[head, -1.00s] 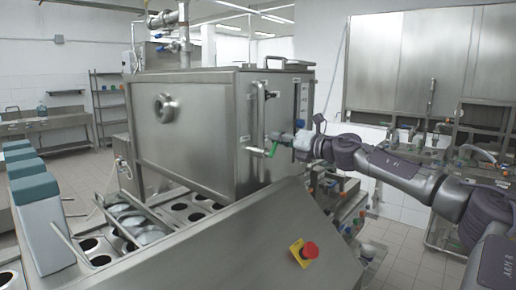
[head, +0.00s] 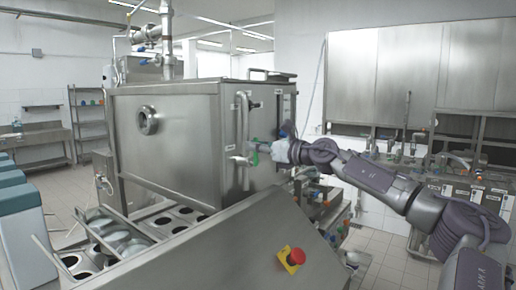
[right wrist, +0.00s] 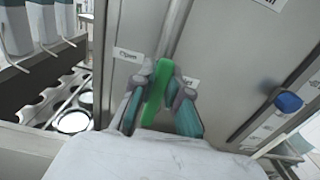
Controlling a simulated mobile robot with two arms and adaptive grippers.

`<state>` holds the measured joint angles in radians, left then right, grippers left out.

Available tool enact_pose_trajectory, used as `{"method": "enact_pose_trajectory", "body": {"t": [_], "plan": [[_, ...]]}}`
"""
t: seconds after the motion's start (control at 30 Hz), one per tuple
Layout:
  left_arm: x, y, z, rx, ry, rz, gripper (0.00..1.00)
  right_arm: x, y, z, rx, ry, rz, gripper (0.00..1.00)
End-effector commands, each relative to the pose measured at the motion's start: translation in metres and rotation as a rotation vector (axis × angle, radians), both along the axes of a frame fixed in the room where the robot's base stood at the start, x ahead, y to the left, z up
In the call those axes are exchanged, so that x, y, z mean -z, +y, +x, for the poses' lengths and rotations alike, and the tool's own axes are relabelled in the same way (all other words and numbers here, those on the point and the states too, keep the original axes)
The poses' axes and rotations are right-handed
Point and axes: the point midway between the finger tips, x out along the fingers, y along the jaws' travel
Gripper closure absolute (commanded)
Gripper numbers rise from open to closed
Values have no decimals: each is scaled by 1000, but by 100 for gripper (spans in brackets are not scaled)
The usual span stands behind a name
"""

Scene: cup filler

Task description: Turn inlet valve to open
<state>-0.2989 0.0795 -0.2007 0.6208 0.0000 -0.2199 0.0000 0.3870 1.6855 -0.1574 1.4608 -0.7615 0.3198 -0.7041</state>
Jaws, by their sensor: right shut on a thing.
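The inlet valve's green handle (head: 255,158) is on the front end of the steel tank (head: 170,140), beside a vertical pipe. My right gripper (head: 264,153) reaches it from the right. In the right wrist view, the green handle (right wrist: 158,82) stands roughly upright between the two fingers of my right gripper (right wrist: 159,108), which is shut on it. A label reading "Open" (right wrist: 128,55) is to the left of the handle. Another label (right wrist: 190,82) is to its right, partly hidden by a finger. My left gripper is not in view.
A blue knob (right wrist: 288,102) is right of the handle in the right wrist view. A red emergency button (head: 296,257) sits on the sloped steel panel below. Cup holes (head: 180,229) are at the tank's lower left. Taps and wall cabinets (head: 390,80) are at the right.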

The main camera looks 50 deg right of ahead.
Motion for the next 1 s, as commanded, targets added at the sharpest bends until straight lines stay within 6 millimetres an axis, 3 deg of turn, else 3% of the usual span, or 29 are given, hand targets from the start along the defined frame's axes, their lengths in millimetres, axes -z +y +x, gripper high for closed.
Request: {"method": "enact_pose_trajectory", "body": {"t": [0.47,0.5,0.63,1.0], "plan": [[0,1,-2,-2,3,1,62,-2,0,0,3,-6,-18,100],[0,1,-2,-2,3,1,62,-2,0,0,3,-6,-18,80],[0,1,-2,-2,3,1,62,-2,0,0,2,-5,-16,59],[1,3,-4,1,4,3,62,-1,1,-1,1,-4,-14,59]]}}
